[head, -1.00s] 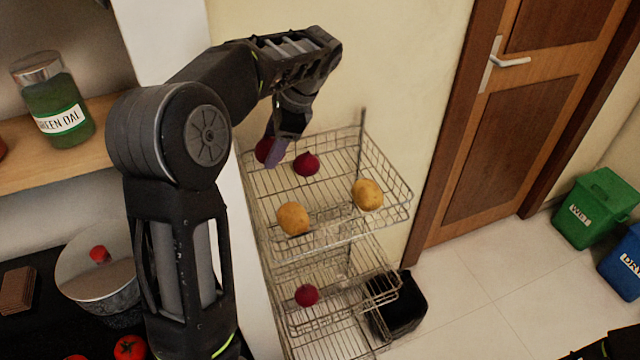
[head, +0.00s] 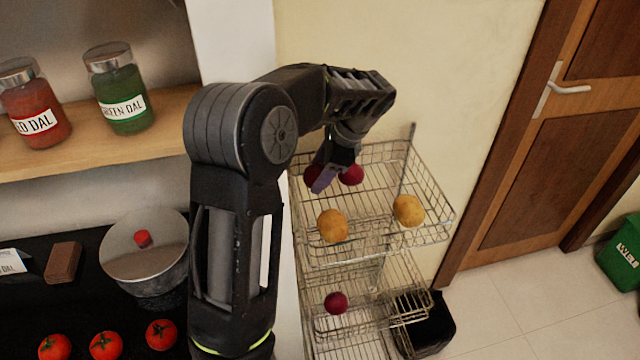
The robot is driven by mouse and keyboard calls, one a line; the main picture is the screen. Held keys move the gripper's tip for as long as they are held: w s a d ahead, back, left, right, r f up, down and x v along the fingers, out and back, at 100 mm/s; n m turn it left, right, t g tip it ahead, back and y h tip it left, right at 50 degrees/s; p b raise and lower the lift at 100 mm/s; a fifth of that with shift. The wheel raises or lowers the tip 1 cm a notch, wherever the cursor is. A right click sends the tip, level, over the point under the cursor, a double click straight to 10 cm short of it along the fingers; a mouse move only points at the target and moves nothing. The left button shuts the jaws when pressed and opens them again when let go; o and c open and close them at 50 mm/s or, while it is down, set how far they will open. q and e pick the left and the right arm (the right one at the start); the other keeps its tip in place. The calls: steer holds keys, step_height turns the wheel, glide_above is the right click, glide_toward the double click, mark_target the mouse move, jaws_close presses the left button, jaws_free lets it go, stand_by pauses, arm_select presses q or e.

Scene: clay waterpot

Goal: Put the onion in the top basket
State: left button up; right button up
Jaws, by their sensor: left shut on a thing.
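My left gripper (head: 325,178) reaches over the back left of the top wire basket (head: 440,222), jaws pointing down. It is shut on a dark red onion (head: 312,172), mostly hidden behind the fingers. A second red onion (head: 352,175) is just right of the fingers in the top basket, its top partly covered by the gripper. I cannot tell whether the held onion touches the basket floor. Another red onion (head: 336,303) lies in the basket below. My right gripper is not in view.
A black bin (head: 430,325) stands beside the rack. A steel pot (head: 145,250) and tomatoes (head: 106,345) are on the counter at left. Jars (head: 120,90) stand on the shelf.

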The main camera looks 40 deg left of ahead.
arm_select(q)
step_height(320, 180, down, 4)
steer(key=shift+f, duration=0.15)
steer(key=shift+f, duration=0.2)
steer(key=o, duration=1.5)
steer(key=shift+r, duration=0.1)
steer(key=shift+c, duration=0.2)
steer(key=shift+r, duration=0.1)
steer(key=p+v, duration=0.1)
steer(key=v, duration=1.1)
